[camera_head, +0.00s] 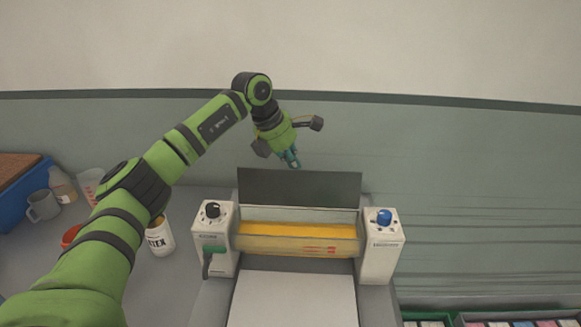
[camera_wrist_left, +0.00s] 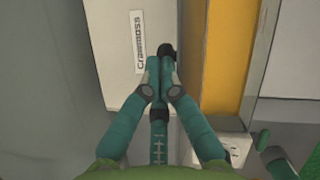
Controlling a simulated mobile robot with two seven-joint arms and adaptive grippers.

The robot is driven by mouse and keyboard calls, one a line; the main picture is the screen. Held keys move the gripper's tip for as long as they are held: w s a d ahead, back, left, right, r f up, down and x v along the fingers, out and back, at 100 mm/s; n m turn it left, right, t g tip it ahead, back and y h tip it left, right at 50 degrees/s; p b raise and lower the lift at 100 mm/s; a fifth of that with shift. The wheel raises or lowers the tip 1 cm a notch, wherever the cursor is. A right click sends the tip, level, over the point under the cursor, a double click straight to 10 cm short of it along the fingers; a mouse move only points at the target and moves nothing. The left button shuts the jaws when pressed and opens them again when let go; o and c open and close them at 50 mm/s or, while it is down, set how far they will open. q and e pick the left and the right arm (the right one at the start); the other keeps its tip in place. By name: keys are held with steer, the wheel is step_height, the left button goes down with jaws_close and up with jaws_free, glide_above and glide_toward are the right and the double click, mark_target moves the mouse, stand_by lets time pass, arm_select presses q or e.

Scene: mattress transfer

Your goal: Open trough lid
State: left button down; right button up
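The trough lid (camera_head: 300,188) is a dark flat panel standing raised along the back of the machine. In front of it the trough (camera_head: 297,231) lies uncovered, with yellow-orange inside; that colour also shows in the wrist view (camera_wrist_left: 231,50). My left gripper (camera_head: 291,162) is above and behind the lid's back edge, left of its middle. In the left wrist view its teal fingers (camera_wrist_left: 160,75) are drawn together, with nothing clearly held between them. Whether the fingertips touch the machine cannot be told. My right gripper is not in the head view.
White control boxes flank the trough, with a black knob (camera_head: 212,210) on the left and a blue knob (camera_head: 384,217) on the right. A labelled tin (camera_head: 160,238), a grey mug (camera_head: 43,205) and a blue crate (camera_head: 22,195) stand at left. The wall is close behind.

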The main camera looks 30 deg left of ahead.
arm_select(q)
steer(key=shift+s+d+f+g, duration=0.15)
steer(key=shift+s+d+f, duration=0.05)
steer(key=shift+f, duration=0.4)
steer(key=shift+s+d+f+g, duration=0.15)
steer(key=shift+d+f, duration=0.05)
steer(key=shift+f, duration=0.35)
steer(key=c, duration=1.1)
jaws_free()
steer(key=shift+w+a+f, duration=0.15)
steer(key=shift+a, duration=0.05)
steer(key=shift+o, duration=0.2)
steer(key=shift+w+d+f, duration=0.25)
steer(key=shift+w, duration=0.4)
steer(key=shift+s+a+r, duration=0.15)
steer(key=shift+a+r, duration=0.1)
steer(key=shift+r, duration=0.25)
steer(key=v, duration=1.1)
steer(key=shift+d+r, duration=0.15)
steer(key=shift+d, duration=0.1)
